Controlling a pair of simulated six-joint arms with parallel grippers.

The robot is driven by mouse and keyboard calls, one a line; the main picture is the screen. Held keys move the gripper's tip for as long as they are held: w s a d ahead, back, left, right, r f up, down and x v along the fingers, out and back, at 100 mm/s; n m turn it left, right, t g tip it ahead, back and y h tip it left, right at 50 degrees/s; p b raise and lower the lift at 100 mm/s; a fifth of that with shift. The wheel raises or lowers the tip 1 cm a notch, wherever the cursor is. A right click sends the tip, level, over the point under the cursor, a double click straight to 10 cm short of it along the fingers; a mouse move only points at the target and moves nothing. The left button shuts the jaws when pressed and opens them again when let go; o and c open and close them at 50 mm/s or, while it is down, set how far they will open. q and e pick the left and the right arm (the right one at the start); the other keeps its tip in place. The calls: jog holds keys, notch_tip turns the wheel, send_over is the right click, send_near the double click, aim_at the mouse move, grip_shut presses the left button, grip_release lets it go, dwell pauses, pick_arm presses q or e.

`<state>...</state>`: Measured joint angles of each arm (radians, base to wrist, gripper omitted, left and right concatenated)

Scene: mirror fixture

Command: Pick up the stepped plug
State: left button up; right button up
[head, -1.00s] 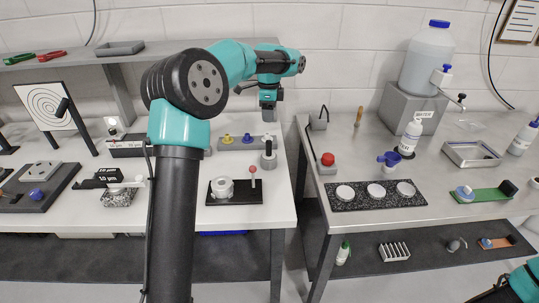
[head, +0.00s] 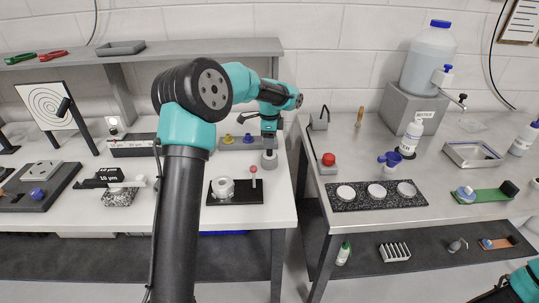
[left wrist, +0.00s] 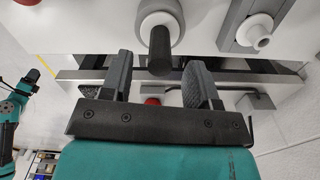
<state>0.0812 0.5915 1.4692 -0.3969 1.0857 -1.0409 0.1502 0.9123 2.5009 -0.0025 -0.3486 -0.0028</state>
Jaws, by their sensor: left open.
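The stepped plug (head: 269,161) stands upright near the right edge of the white bench, a grey round body under a dark stem. In the left wrist view the plug (left wrist: 160,20) shows its grey body, white collar and dark stem pointing toward me. My left gripper (head: 269,144) is open just above it, and partly hides its top. In the left wrist view the two fingers of my left gripper (left wrist: 160,78) stand apart either side of the stem's line, with no visible contact. Part of my right arm shows at the bottom right; its gripper is out of view.
A black plate (head: 236,198) with a white ring and red-topped pin lies in front. A gap separates the benches. A red button box (head: 327,166) sits on the right bench.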

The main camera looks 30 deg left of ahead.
aim_at(270, 155)
pick_arm(q)
jog(key=shift+f, duration=2.6)
jog(key=shift+c, duration=0.4)
grip_shut()
jog(key=shift+r, duration=0.15)
notch_tip(270, 155, up, 10)
jog(key=shift+f, duration=0.1)
